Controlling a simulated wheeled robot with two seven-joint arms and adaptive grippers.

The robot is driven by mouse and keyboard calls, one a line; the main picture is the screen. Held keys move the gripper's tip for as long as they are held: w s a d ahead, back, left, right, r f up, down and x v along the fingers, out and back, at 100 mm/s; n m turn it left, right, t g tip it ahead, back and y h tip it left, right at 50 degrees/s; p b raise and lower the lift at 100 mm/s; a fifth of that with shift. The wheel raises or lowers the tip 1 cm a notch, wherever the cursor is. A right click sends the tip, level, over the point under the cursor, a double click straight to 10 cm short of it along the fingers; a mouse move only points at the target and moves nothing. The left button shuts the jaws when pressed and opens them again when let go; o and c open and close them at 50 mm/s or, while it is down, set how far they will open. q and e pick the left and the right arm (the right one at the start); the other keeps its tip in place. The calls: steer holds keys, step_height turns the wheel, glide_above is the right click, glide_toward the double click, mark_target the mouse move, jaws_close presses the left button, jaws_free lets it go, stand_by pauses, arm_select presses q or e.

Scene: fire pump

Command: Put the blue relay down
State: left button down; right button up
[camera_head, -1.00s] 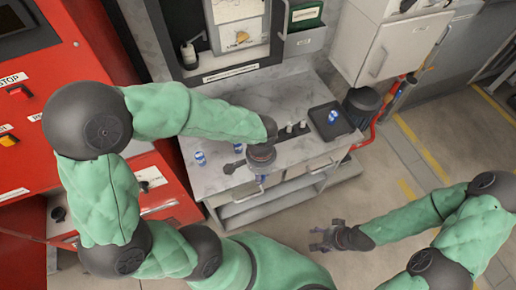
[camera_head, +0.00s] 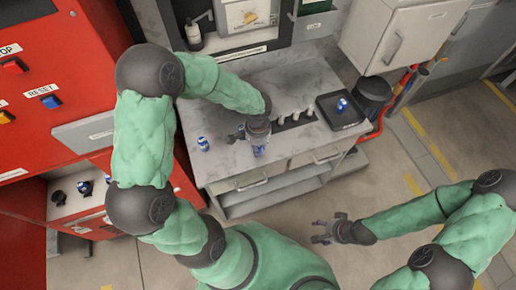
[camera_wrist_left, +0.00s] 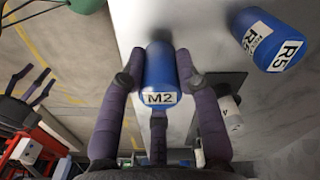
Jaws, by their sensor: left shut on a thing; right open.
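My left gripper (camera_head: 255,138) is shut on a blue relay, a cylinder marked M2 in the left wrist view (camera_wrist_left: 160,72). In the head view the gripper is over the grey worktop (camera_head: 235,178), near its front edge. The fingers largely hide the held relay there, and I cannot tell whether it touches the top. Another blue relay (camera_head: 203,143) stands on the worktop to the left of the gripper. A blue relay marked R5 (camera_wrist_left: 268,38) shows in the left wrist view. My right gripper (camera_head: 325,232) is open and empty over the floor in front of the worktop.
A black tray (camera_head: 325,105) with a blue relay (camera_head: 341,104) on it lies at the worktop's right end. Several pale cylinders (camera_head: 295,113) stand in a row right of the left gripper. A red cabinet (camera_head: 60,120) with an open compartment stands at the left.

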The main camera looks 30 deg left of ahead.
arm_select(q)
steer(key=shift+f, duration=0.45)
steer(key=shift+f, duration=0.15)
steer(key=c, duration=0.9)
jaws_free()
steer(key=shift+r, duration=0.25)
step_height(320, 180, up, 12)
steer(key=p, duration=0.3)
steer(key=shift+f, duration=0.1)
